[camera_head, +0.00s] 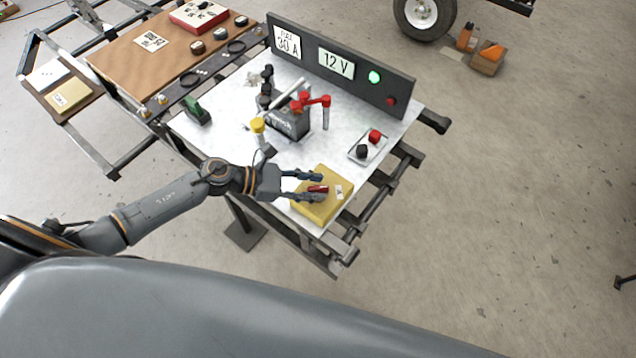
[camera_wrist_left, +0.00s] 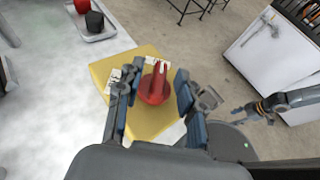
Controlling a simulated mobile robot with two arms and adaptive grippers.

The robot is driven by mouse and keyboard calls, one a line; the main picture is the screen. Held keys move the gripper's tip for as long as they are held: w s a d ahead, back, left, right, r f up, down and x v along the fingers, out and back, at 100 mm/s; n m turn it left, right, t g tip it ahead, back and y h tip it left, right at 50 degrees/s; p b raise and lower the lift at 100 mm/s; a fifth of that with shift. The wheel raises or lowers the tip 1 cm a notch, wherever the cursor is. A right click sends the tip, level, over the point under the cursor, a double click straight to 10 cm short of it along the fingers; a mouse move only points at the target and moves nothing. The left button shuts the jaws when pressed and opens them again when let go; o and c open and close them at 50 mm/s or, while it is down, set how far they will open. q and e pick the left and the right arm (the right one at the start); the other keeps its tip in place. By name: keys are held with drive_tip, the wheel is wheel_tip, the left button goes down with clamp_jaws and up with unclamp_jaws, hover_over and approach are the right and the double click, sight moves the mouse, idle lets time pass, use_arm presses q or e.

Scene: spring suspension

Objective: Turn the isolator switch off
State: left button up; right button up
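The isolator switch is a red rotary knob (camera_head: 318,188) on top of a yellow box (camera_head: 325,207) at the near right corner of the white table. In the left wrist view the round red knob (camera_wrist_left: 155,85) with its raised handle stands on the yellow box (camera_wrist_left: 150,118). My left gripper (camera_head: 312,187) is open, with one finger on each side of the knob. Gaps show between the fingers and the knob. In the left wrist view, what looks like my right arm reaches in from the right; its gripper (camera_wrist_left: 238,111) is too small to read.
A tray (camera_head: 368,145) with a red and a black cap lies behind the yellow box. A battery (camera_head: 288,123) with red clamps stands mid-table. A panel (camera_head: 345,68) with a green lamp (camera_head: 375,77) closes off the back.

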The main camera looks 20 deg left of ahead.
use_arm(q)
drive_tip(key=shift+x, duration=0.8)
clamp_jaws()
